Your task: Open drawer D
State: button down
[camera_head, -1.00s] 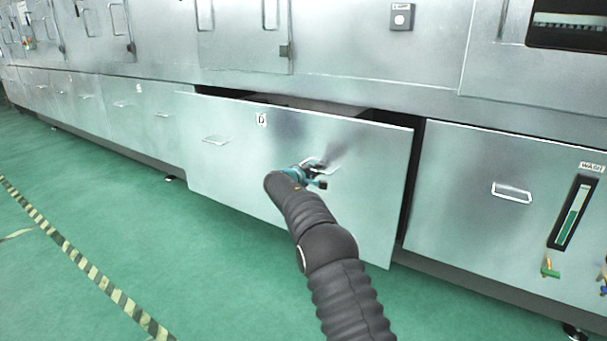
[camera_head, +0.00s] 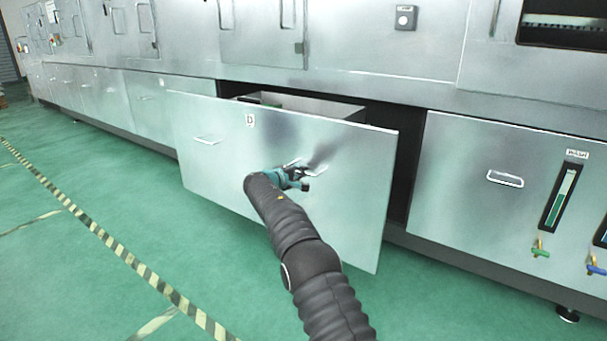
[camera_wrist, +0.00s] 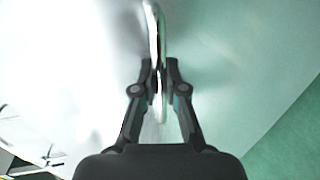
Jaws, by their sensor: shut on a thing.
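Drawer D (camera_head: 225,160) is a wide metal front with a "D" label, and it stands out from the cabinet line with its inside partly showing over the top edge. My gripper (camera_head: 300,175) is at the right one of its two handles. In the wrist view my gripper (camera_wrist: 160,85) has its two fingers shut on the bright bar handle (camera_wrist: 155,30), with the drawer face close behind. The left handle (camera_head: 208,141) is free. Most of the drawer's inside is hidden behind the front.
A closed panel with a handle (camera_head: 505,179) and a level gauge (camera_head: 560,199) is to the right, with small valves (camera_head: 540,248) below. Closed drawers (camera_head: 105,92) run along the left. Green floor (camera_head: 130,210) with a striped line (camera_head: 110,240) is clear in front.

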jog(key=c, duration=1.2)
grip_release()
jog(key=shift+s+a, duration=0.1)
jog(key=v, duration=1.2)
